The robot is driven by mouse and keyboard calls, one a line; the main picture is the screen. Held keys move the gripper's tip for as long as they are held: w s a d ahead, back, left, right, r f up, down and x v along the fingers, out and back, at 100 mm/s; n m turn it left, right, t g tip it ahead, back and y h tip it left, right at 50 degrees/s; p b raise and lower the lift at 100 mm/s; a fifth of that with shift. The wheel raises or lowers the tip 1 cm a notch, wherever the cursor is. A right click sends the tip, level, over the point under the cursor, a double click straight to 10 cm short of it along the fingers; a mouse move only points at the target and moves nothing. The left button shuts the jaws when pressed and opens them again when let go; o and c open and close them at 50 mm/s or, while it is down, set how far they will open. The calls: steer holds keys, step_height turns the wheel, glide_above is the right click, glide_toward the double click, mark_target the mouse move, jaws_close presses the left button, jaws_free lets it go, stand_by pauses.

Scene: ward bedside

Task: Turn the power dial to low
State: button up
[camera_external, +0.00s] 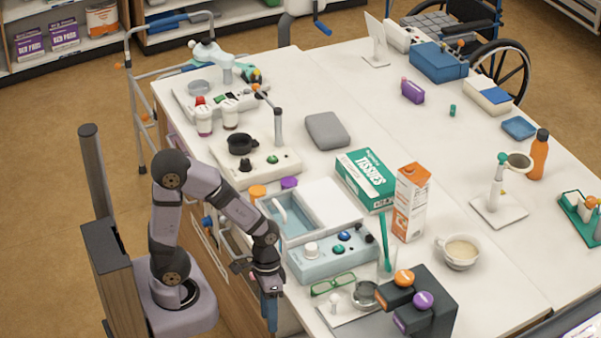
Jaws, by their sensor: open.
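A light blue control box (330,262) stands near the front edge of the table. On it are a white round dial (311,249), a teal button (339,249), a blue button (344,236) and small dark knobs. I cannot read any marks, so the dial's setting and which knob is the power dial are unclear. A second white unit (272,178) farther back has a black knob (245,165). My gripper (269,291) is open and points down just left of the blue box, by the table's front edge, apart from the dial. Its fingertips are hard to make out.
Green glasses (333,284), a clear cup with a teal stick (385,243) and a dark stand (430,305) crowd the box's right side. An open-topped bin (290,215) adjoins it behind. A tissue box (366,179) and a carton (411,202) stand beyond.

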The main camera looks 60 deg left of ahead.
step_height(320, 180, up, 7)
steer(key=w+p, duration=0.2)
steer(key=p, duration=0.3)
step_height(320, 180, up, 13)
steer(key=n+t+y+p, duration=0.1)
steer(key=n+y+p, duration=0.1)
steer(key=n+p, duration=0.75)
glide_above(311, 246)
steer(key=shift+s+d, duration=0.2)
steer(key=shift+s, duration=0.15)
steer(key=shift+w+a+r+n, duration=0.3)
steer(key=shift+w+n, duration=0.2)
steer(key=shift+n, duration=0.15)
steer(key=shift+f+p, duration=0.8)
steer(key=shift+f, duration=2.95)
steer(key=shift+c, duration=0.5)
steer(key=c, duration=0.9)
